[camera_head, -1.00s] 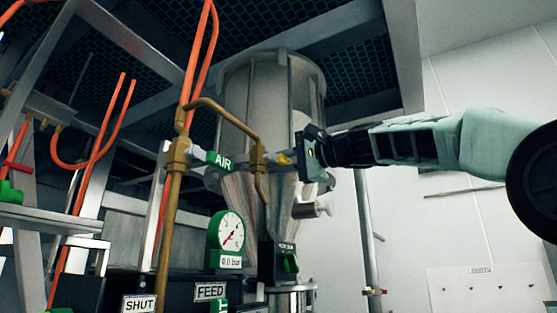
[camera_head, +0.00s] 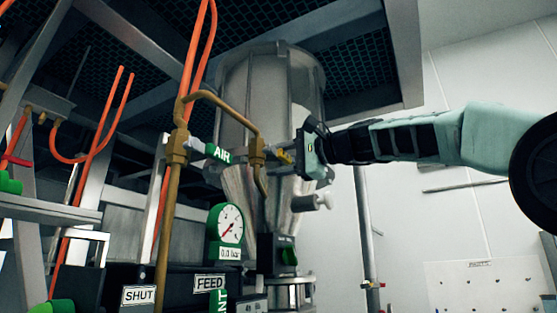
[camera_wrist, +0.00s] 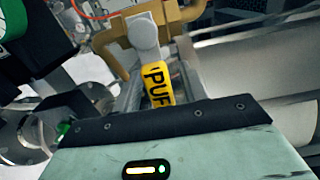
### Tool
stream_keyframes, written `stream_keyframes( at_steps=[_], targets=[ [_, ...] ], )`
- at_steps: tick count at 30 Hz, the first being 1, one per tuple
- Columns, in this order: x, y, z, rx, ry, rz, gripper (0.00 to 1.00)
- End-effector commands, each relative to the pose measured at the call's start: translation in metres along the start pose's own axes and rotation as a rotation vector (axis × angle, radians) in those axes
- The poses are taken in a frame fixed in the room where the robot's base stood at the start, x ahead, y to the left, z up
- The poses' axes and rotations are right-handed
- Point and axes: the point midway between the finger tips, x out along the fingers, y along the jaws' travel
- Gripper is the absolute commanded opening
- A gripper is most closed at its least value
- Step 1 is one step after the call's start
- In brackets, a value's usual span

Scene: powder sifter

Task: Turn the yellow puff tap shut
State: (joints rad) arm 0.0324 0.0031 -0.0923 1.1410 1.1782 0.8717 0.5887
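The yellow puff tap handle (camera_wrist: 157,84), with "PUF" readable on it, shows in the middle of the wrist view, just beyond my gripper body. It points from a grey round pivot on a brass fitting (camera_wrist: 125,30) towards me. Grey finger parts of my gripper (camera_wrist: 155,92) flank the handle; whether they press on it I cannot tell. In the head view my gripper (camera_head: 292,156) reaches in from the right, its tips at a small yellow patch of the tap (camera_head: 284,157) beside the brass pipe. The gripper hides most of the tap there.
A green AIR tap (camera_head: 218,153) sits just left on the same brass pipework (camera_head: 176,150). The clear sifter hopper (camera_head: 268,95) stands close behind. A pressure gauge (camera_head: 226,226) marked 0.0 bar is below.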

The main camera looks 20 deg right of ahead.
Motion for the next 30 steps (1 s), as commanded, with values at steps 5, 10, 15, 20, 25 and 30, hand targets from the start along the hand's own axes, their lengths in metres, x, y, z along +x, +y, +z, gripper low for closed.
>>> stream_keyframes(
  at_steps=[5,10,15,20,25,30],
  targets=[
    [0.000,0.000,0.000,-0.001,-0.001,0.000,0.42],
    [-0.006,0.001,0.000,-0.002,0.000,-0.001,0.42],
    [-0.033,0.004,0.000,-0.004,0.003,-0.003,0.42],
    [-0.071,0.004,0.000,-0.003,0.003,-0.002,0.42],
    [-0.111,0.004,-0.001,-0.003,0.004,-0.002,0.42],
    [-0.145,0.002,0.000,-0.003,0.003,-0.002,0.42]
  ],
)
